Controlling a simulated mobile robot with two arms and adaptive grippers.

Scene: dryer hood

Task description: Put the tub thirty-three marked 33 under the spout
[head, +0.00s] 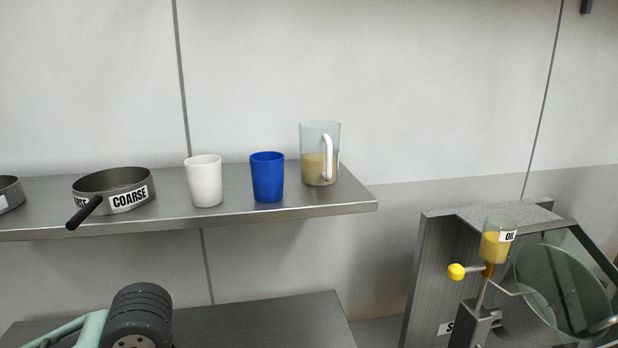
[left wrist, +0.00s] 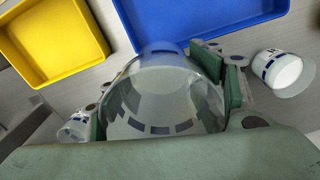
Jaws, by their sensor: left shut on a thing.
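In the left wrist view my left gripper (left wrist: 166,98) is shut on a clear tub (left wrist: 160,110), with green finger pads on either side of it. The tub has a band of dark marks around it, and no number can be read on it. In the head view only a teal and black part of my left arm shows at the lower left; the gripper and the held tub are out of that view. My right gripper is in neither view. I cannot make out a spout for certain in either view.
A blue tray (left wrist: 215,15), a yellow tray (left wrist: 60,50), a tub with white contents (left wrist: 282,70) and another small tub (left wrist: 75,128) surround the gripper. A shelf (head: 230,212) holds pans, cups and a jug (head: 312,165). A machine (head: 430,265) with an oil cup (head: 494,245) stands right.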

